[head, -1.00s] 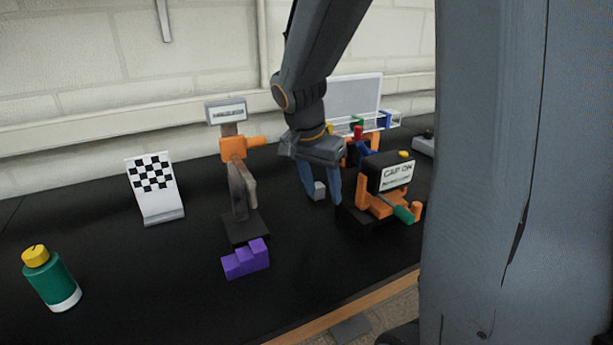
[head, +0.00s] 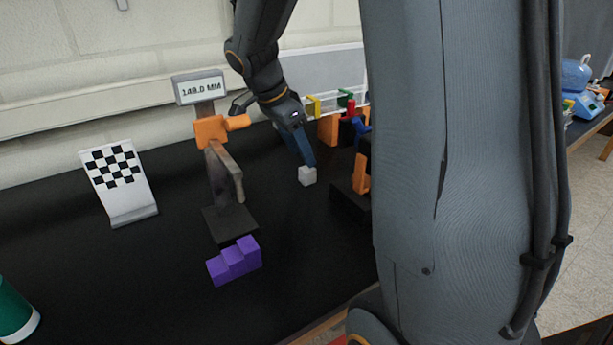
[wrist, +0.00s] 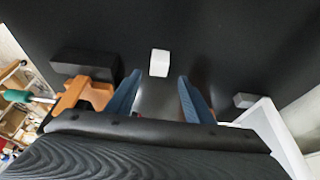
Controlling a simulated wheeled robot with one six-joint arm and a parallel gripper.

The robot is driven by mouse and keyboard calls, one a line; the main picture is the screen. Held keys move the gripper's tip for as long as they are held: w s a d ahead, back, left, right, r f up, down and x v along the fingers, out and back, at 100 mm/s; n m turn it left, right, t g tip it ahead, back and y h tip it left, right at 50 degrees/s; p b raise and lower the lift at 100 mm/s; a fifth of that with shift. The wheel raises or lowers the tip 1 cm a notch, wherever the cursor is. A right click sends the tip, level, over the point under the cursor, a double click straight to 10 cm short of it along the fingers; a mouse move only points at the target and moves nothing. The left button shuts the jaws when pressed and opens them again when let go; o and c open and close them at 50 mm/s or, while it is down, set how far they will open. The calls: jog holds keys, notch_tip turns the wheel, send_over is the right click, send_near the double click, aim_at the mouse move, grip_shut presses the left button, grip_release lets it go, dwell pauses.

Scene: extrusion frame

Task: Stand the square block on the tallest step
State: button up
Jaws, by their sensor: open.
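The square block, a small pale cube (head: 307,176), rests on the black bench top. In the wrist view the block (wrist: 160,63) lies centred just beyond my two fingertips. My gripper (wrist: 160,77) is open, with its blue fingers apart and nothing between them. In the head view my gripper (head: 306,160) slants down to the block, and I cannot tell whether it touches it. The purple steps (head: 235,263) stand on the bench to the left and nearer, with the tallest step at the right end.
A height gauge (head: 229,222) with an orange slider stands behind the steps. A checkered stand (head: 117,180) is at the left. A green bottle (head: 15,315) is cut off at the left edge. Orange and black fixtures (head: 361,172) stand right of the block, partly behind my body.

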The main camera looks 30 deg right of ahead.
aim_at(307, 169)
jog(key=shift+a+p+x, duration=0.2)
jog(key=shift+p+x, duration=0.75)
jog(key=shift+x, duration=2.3)
jog(key=shift+s+f, duration=0.1)
jog(key=shift+s, duration=0.05)
jog(key=shift+c, duration=0.2)
grip_shut()
